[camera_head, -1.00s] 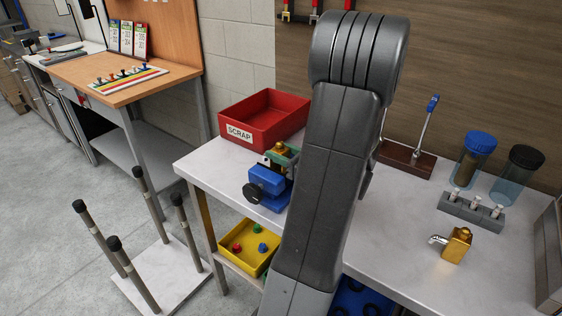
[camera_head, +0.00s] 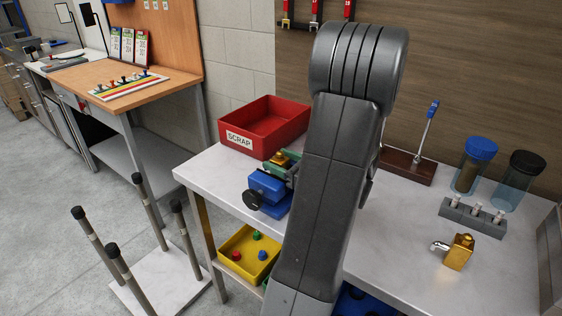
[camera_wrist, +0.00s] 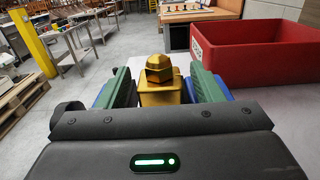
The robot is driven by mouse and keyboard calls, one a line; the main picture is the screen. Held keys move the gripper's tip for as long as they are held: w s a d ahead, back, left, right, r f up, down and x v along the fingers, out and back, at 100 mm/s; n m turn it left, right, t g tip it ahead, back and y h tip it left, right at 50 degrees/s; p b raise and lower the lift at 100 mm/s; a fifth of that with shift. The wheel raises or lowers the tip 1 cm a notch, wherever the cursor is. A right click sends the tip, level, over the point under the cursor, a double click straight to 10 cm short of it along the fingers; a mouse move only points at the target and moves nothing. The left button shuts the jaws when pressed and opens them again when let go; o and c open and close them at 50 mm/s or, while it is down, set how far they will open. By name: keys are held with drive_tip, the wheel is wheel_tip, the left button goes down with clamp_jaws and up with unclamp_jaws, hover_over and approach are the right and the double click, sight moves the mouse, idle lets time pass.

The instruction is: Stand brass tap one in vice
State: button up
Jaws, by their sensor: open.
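A brass tap (camera_wrist: 160,78) with a hexagonal top stands upright between the green jaws of the blue vice (camera_wrist: 214,88). I cannot tell whether the jaws press on it, and its lower part is hidden. In the head view the vice (camera_head: 268,189) sits at the bench's left end, with the brass top (camera_head: 283,158) showing beside my arm. My gripper (camera_wrist: 160,120) is open; its dark body fills the bottom of the wrist view, close to the tap, and its fingertips are not clear. A second brass tap (camera_head: 459,252) with a silver spout lies on the bench at right.
A red SCRAP bin (camera_head: 243,139) stands behind the vice. A yellow tray (camera_head: 258,276) is below the bench. A grey block with several fittings (camera_head: 473,218), two tinted cups (camera_head: 473,165) and a tool stand (camera_head: 407,166) line the back right. The bench's front middle is clear.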

drive_tip(key=b+v, duration=0.1)
drive_tip(key=v, duration=1.1)
idle(1.0)
